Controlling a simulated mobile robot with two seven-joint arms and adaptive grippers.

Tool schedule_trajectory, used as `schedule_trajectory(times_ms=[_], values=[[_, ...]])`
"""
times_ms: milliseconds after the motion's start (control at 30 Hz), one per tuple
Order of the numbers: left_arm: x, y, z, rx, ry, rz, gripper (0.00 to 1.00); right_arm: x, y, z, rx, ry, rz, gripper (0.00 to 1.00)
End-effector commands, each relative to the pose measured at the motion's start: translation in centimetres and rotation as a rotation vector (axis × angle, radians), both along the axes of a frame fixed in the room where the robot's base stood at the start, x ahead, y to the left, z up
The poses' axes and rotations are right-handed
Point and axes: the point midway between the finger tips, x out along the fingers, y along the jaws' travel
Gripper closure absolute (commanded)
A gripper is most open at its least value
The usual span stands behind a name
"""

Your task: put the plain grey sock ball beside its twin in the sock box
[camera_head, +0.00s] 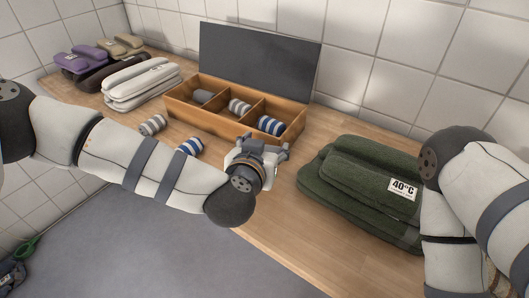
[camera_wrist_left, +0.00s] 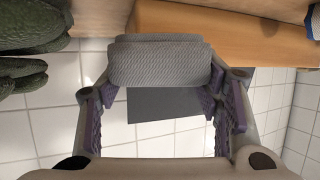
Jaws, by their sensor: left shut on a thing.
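My left gripper (camera_head: 270,150) is in front of the right end of the sock box (camera_head: 208,115). It is shut on a plain grey sock ball (camera_wrist_left: 160,62), seen between its fingers in the left wrist view (camera_wrist_left: 162,95); in the head view the gripper hides this ball. The open wooden box has three compartments and a raised dark lid (camera_head: 260,58). The twin plain grey sock ball (camera_head: 202,96) lies in the left compartment, a grey-striped one (camera_head: 239,106) in the middle, a blue-striped one (camera_head: 270,125) in the right. My right gripper is out of view.
A loose grey-striped ball (camera_head: 152,125) and a blue-striped one (camera_head: 190,147) lie on the wooden counter before the box. Folded white towels (camera_head: 142,84) stand to the left, green towels (camera_head: 355,190) to the right. A tiled wall (camera_head: 395,60) is behind.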

Motion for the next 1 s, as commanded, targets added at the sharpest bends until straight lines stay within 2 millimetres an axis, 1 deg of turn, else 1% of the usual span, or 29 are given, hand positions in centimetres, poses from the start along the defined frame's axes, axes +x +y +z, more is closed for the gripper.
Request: schedule_trajectory(times_ms=[33, 133, 200, 300, 400, 500, 600, 667, 767, 867, 900, 967, 1000], values=[[-0.9, -0.1, 3.0, 0.000, -0.025, -0.005, 0.73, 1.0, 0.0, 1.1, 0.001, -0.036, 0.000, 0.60], [-3.3, 0.0, 6.0, 0.001, -0.030, -0.003, 0.73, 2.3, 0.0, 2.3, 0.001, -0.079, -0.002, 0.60], [-5.8, 0.0, 6.5, 0.004, -0.025, -0.005, 0.73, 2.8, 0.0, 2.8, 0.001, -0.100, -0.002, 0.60], [-8.5, 0.0, 7.4, 0.002, -0.022, -0.004, 0.73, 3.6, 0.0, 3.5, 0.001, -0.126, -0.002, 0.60], [-10.4, 0.1, 8.0, 0.001, -0.019, -0.002, 0.73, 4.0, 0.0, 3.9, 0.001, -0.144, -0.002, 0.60], [-11.5, 0.1, 8.2, 0.000, -0.014, 0.001, 0.73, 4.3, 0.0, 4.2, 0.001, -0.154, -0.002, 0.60], [-11.9, 0.1, 8.2, -0.001, -0.010, 0.001, 0.73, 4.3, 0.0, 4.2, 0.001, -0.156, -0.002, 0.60], [-11.9, 0.4, 8.2, 0.000, -0.008, 0.005, 0.73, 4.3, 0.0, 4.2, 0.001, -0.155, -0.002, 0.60], [-11.0, 1.9, 8.9, -0.001, -0.010, 0.020, 0.73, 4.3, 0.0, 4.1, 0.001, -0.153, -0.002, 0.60], [-9.5, 5.0, 10.4, -0.002, -0.014, 0.055, 0.73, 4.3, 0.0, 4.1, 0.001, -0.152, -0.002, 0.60], [-8.9, 6.6, 11.3, -0.002, -0.015, 0.074, 0.73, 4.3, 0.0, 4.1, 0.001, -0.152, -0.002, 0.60], [-8.1, 9.1, 12.6, -0.003, -0.016, 0.105, 0.73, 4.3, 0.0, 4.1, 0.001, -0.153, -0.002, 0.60], [-7.8, 10.8, 13.5, -0.004, -0.016, 0.128, 0.73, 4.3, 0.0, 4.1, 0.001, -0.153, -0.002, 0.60]])
